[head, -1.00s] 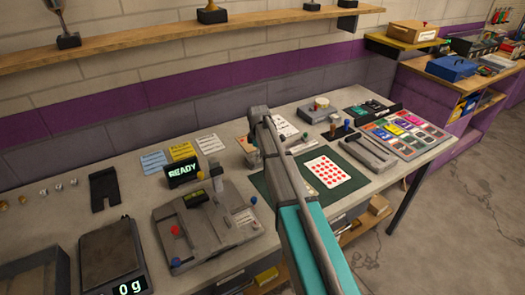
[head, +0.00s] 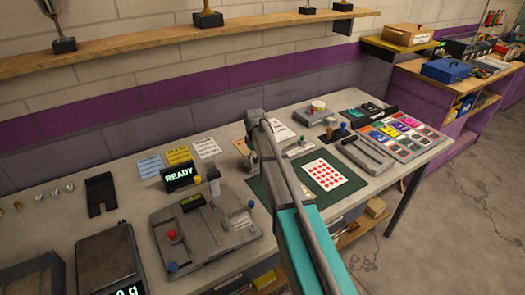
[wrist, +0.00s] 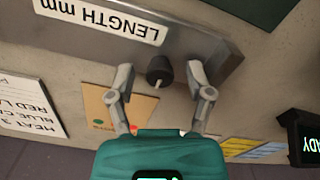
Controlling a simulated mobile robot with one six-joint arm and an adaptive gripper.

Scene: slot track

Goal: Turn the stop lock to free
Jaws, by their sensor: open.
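A dark round knob (wrist: 160,70) with a pale pin sticks out from a grey metal bar (wrist: 205,42) labelled LENGTH mm in the wrist view; it appears to be the stop lock. My gripper (wrist: 160,77) is open, with one finger on each side of the knob and a visible gap to both. It holds nothing. Any lock markings cannot be made out. In the head view my own arm hides the gripper and the knob.
A tan card (wrist: 108,103) with red and green dots lies beside the bar. A READY display (head: 180,176) and a grey fixture with levers (head: 205,235) stand left of my arm. A dark green mat with a red-dotted sheet (head: 325,175) lies right of it.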

